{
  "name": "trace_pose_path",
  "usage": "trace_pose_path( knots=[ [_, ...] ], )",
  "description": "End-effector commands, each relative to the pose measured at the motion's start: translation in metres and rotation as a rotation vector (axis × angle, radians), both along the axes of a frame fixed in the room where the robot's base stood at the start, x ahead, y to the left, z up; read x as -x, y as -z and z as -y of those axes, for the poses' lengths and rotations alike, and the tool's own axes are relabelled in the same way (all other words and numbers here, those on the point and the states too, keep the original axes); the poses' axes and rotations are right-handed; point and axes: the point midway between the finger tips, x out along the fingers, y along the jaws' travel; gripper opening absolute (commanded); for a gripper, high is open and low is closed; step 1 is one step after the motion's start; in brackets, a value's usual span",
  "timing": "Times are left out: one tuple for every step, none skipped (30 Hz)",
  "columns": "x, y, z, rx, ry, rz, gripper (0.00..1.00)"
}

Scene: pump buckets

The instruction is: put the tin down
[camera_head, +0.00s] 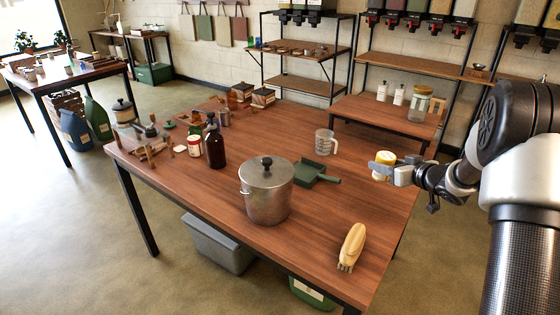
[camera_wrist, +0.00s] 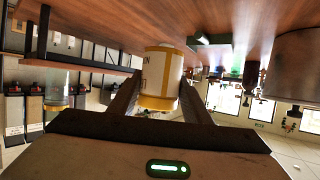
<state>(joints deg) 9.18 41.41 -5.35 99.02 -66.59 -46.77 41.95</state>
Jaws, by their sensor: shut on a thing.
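The tin (camera_head: 385,159) is white with yellow bands and shows at the right edge of the wooden table (camera_head: 330,232) in the head view. My gripper (camera_head: 390,173) comes in from the right and is shut on the tin. In the wrist view the tin (camera_wrist: 161,78) sits between the two fingers of my gripper (camera_wrist: 160,98). That view is turned over, with the tabletop along its upper edge, close to the tin's base. I cannot tell whether the base touches the table.
A lidded steel pot (camera_head: 267,192), a brush (camera_head: 352,246), a green dustpan (camera_head: 315,174) and a clear measuring jug (camera_head: 325,142) stand left of the tin. A dark bottle (camera_head: 214,143) is farther left. Bare tabletop lies between dustpan, brush and right edge.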

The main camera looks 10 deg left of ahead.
Motion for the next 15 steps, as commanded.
trace_pose_path(
  knots=[
    [-0.001, 0.004, 0.002, -0.001, -0.007, 0.002, 0.18],
    [-0.001, 0.004, 0.002, -0.001, -0.009, 0.003, 0.18],
    [-0.001, 0.003, 0.002, -0.001, -0.011, 0.003, 0.18],
    [-0.001, 0.003, 0.001, 0.0, -0.012, 0.003, 0.18],
    [-0.001, 0.004, 0.001, 0.0, -0.011, 0.002, 0.18],
    [-0.001, 0.006, 0.001, 0.0, -0.011, 0.001, 0.18],
    [-0.001, 0.009, 0.001, -0.001, -0.011, 0.001, 0.18],
    [-0.001, 0.013, 0.001, 0.0, -0.011, 0.0, 0.18],
    [-0.001, 0.019, 0.001, 0.0, -0.012, -0.001, 0.18],
    [-0.001, 0.025, 0.001, 0.001, -0.012, -0.002, 0.18],
    [-0.001, 0.031, 0.001, 0.0, -0.01, -0.002, 0.18],
    [-0.001, 0.038, 0.001, -0.001, -0.01, -0.002, 0.18],
    [-0.001, 0.045, 0.001, -0.001, -0.011, -0.001, 0.18],
    [0.0, 0.051, 0.001, 0.0, -0.011, -0.002, 0.18],
    [-0.001, 0.057, 0.001, 0.0, -0.01, -0.001, 0.18]
  ],
)
